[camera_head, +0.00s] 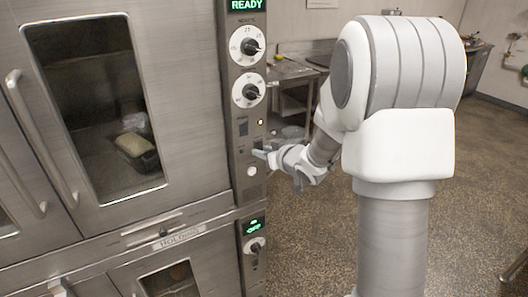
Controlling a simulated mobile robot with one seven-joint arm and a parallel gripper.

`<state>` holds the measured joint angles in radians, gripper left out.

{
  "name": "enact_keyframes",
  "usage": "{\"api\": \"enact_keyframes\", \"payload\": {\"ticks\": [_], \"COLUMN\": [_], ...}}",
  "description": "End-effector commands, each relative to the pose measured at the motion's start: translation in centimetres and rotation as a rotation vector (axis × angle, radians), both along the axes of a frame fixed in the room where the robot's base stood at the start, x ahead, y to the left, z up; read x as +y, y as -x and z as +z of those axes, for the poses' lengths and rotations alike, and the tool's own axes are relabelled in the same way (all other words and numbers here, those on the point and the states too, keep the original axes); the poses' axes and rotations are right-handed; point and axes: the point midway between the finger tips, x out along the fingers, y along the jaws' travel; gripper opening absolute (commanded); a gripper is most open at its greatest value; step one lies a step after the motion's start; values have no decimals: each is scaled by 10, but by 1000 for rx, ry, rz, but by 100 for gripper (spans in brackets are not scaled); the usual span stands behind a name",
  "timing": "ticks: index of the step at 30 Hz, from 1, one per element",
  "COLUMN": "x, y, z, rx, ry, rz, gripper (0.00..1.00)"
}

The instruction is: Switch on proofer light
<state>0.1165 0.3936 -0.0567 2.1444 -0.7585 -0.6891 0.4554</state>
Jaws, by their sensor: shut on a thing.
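The steel proofer (190,100) fills the left, its window door closed. Its control panel (234,190) runs down the right edge of the door. The panel carries a dark rocker switch (243,127), a small lit amber lamp (261,122) and a pale round button (251,171). My gripper (262,153) is at the panel's right side, below the amber lamp, shut on a small part there that looks like a switch. The fingers mostly hide this part, and its position cannot be read.
Above are two white dials (248,46) and a green READY display (247,5). A loaf in a pan (136,146) shows through the dim window. A door handle (30,145) sticks out at left. A lower unit has a green display (253,226). Open floor (490,180) lies right.

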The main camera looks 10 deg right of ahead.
Motion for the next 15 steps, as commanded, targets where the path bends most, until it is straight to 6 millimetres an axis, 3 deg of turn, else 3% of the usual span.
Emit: {"api": "enact_keyframes", "payload": {"ticks": [15], "x": [0], "y": [0], "z": [-10], "rx": [-99], "ry": [-34], "rz": [1], "gripper": [0]}}
